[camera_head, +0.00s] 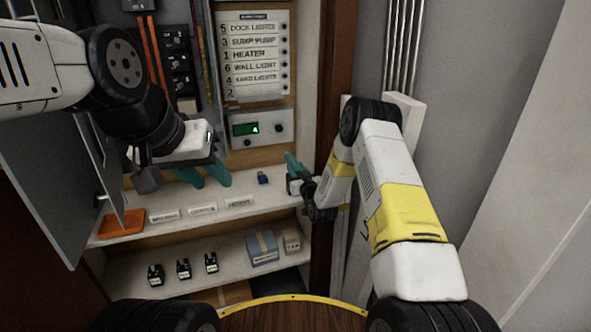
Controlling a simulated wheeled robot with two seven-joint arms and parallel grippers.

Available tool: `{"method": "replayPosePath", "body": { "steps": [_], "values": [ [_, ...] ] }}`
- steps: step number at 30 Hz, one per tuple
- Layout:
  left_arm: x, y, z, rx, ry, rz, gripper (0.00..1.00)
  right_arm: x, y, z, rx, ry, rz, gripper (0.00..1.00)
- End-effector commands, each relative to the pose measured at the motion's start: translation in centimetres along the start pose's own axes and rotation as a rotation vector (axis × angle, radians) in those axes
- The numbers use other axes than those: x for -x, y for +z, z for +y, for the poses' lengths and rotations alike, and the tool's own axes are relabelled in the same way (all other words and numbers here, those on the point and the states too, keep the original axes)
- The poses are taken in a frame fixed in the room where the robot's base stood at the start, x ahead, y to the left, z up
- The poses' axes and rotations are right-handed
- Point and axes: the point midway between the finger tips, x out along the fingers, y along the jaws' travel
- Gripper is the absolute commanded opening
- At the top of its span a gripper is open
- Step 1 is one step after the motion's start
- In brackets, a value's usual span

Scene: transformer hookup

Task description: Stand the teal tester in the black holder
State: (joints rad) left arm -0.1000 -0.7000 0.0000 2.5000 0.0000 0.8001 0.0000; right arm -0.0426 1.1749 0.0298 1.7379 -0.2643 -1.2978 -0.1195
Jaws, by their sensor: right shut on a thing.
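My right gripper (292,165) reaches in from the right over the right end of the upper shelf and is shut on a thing. A teal piece shows at its tip, apparently the teal tester, but finger and tester are hard to tell apart at this size. My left gripper (205,178) hangs over the left half of the upper shelf, its two teal fingers spread apart with nothing visible between them. I cannot clearly make out the black holder.
A small blue block (263,179) and several white labels (203,210) are on the upper shelf (255,222). An orange tray (121,224) sits at its left end. Small black devices (183,268) and boxes (263,248) stand below. A panel door (50,160) hangs open at left.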

Motion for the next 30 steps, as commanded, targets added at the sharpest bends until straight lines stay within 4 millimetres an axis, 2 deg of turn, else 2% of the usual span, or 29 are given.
{"method": "replayPosePath", "body": {
  "steps": [1,4,16,17,20,30],
  "values": [
    [0.0,0.0,0.0,0.000,0.000,0.000,0.36,0.1,1.3,-0.1,-0.001,-0.001,-0.006,0.00],
    [0.0,0.0,0.0,0.000,0.000,0.000,0.36,0.1,2.6,-0.1,-0.001,-0.001,-0.005,0.00],
    [0.0,0.0,0.0,0.000,0.000,0.000,0.36,0.1,3.1,-0.1,0.000,-0.001,-0.002,0.00],
    [0.0,0.0,0.0,0.000,0.000,0.000,0.36,0.1,3.1,-0.1,0.000,-0.001,-0.003,0.35],
    [0.0,0.0,0.0,0.000,0.000,0.000,0.36,0.1,3.1,-0.1,0.000,-0.001,-0.003,0.53],
    [0.0,0.0,0.0,0.000,0.000,0.000,0.36,0.1,2.9,-0.1,0.000,-0.001,-0.003,0.53]
  ]
}}
